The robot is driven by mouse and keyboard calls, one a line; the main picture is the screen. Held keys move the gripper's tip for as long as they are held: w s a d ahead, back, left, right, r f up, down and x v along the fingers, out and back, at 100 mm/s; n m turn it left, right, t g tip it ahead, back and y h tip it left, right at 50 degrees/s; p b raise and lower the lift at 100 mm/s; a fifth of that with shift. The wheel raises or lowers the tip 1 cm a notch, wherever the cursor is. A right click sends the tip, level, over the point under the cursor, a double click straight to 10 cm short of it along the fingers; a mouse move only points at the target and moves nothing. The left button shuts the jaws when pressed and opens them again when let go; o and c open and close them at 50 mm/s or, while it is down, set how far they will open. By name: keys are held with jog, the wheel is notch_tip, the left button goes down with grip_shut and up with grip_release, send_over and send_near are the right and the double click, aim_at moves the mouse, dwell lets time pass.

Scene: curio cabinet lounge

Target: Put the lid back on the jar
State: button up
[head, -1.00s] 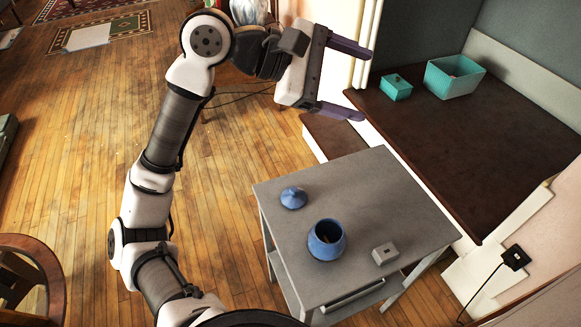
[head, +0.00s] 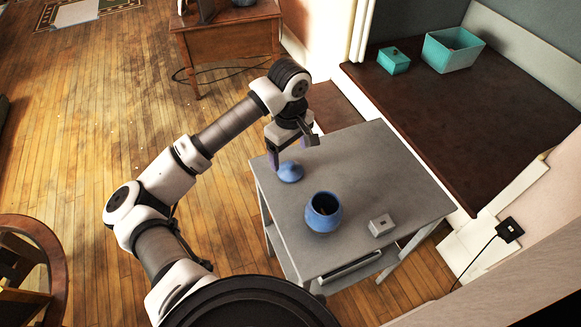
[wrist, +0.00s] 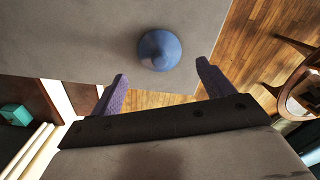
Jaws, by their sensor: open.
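The blue lid (head: 290,172) lies on the grey side table (head: 368,172) near its far left edge; it also shows in the wrist view (wrist: 160,50). The blue jar (head: 323,212) stands upright and open on the same table, to the right of the lid and nearer to me; something dark shows inside. My gripper (head: 288,158) is open and points down at the lid. In the wrist view the fingers (wrist: 160,85) are spread wide and empty, with the lid ahead of the gap between them. Whether a finger touches the lid cannot be told.
A small grey box (head: 381,225) sits on the table right of the jar. A dark bench (head: 450,130) behind holds a small teal box (head: 393,61) and a larger open teal bin (head: 453,50). A wooden desk (head: 228,40) stands behind my arm.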

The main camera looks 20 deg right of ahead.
aim_at(290, 163)
jog(key=shift+s+f+p, duration=0.15)
jog(key=shift+f+p, duration=0.8)
jog(key=shift+f, duration=1.85)
jog(key=c, duration=0.9)
